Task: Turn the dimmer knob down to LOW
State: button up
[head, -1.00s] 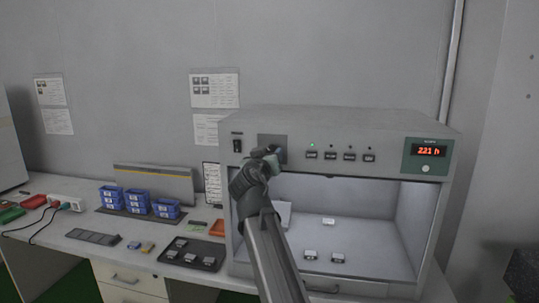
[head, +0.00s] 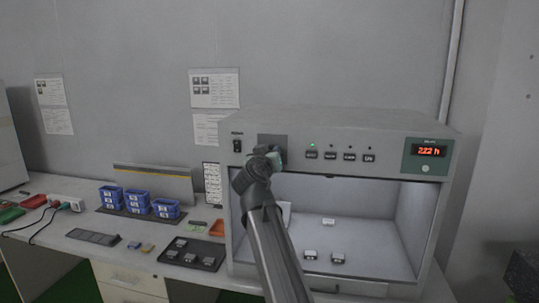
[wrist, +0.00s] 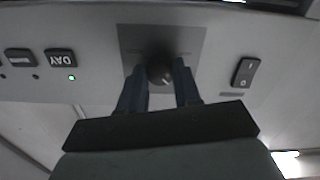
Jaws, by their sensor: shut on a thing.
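The dimmer knob (wrist: 158,70) is a dark round knob on a grey square plate (wrist: 188,40) on the front panel of the test cabinet (head: 300,130). In the wrist view my gripper (wrist: 161,77) has one finger on each side of the knob and is shut on it. A small light mark shows on the knob's face, but its setting cannot be read. In the head view my gripper (head: 274,155) and arm cover the knob, and only the upper part of the plate (head: 272,140) shows. No LOW marking is legible.
A power switch (wrist: 244,72) sits beside the plate. Several mode buttons (head: 330,156) are on its other side, with a green light above one. A red display (head: 429,151) reads about 222 h. The cabinet's lit chamber (head: 365,235) below holds small samples.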

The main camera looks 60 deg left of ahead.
jog(key=c, duration=0.3)
jog(key=shift+c, duration=0.2)
jog(key=shift+n, duration=7.6)
